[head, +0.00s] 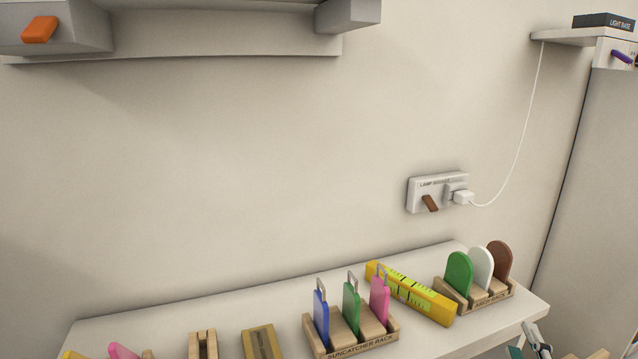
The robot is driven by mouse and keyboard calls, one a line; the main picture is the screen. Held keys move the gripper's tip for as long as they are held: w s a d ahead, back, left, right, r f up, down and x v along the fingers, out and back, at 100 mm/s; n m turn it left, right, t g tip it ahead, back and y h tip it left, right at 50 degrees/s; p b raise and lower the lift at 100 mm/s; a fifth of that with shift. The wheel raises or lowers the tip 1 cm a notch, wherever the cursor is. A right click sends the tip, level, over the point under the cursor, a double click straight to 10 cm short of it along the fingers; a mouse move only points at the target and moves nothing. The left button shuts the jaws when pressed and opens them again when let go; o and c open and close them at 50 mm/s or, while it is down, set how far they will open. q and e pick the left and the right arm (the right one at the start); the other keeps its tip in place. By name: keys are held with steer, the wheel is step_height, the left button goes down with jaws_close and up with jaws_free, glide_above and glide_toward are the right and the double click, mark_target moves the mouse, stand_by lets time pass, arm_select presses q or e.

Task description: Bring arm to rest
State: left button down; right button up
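Part of my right gripper (537,343) shows at the bottom edge of the head view, just beyond the right front corner of the white shelf (395,345). Most of it is cut off by the frame, so its opening and anything in it cannot be told. My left gripper is not in view.
On the shelf stand the suncatcher rack (352,340) with blue, green and pink pieces, a yellow level-like bar (412,293), and the arch rack (488,296) with green, white and brown arches. A wall socket (437,192) holds a plug with a white cord.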

steer(key=s+f+m+g, duration=0.6)
steer(key=s+f+g, duration=0.5)
steer(key=s+f, duration=0.85)
arm_select(q)
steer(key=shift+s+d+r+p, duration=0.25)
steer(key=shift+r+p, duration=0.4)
steer(key=shift+p, duration=0.65)
arm_select(e)
steer(key=w+a+f+m+t+y, duration=0.1)
steer(key=a+f+t+y, duration=0.1)
steer(key=a+f, duration=0.3)
steer(key=w+a+f+m+t+y, duration=0.1)
steer(key=a+f+y, duration=0.4)
steer(key=a, duration=0.7)
steer(key=shift+w+f+m+t, duration=0.3)
steer(key=shift+w+f+t, duration=0.2)
steer(key=shift+t, duration=0.1)
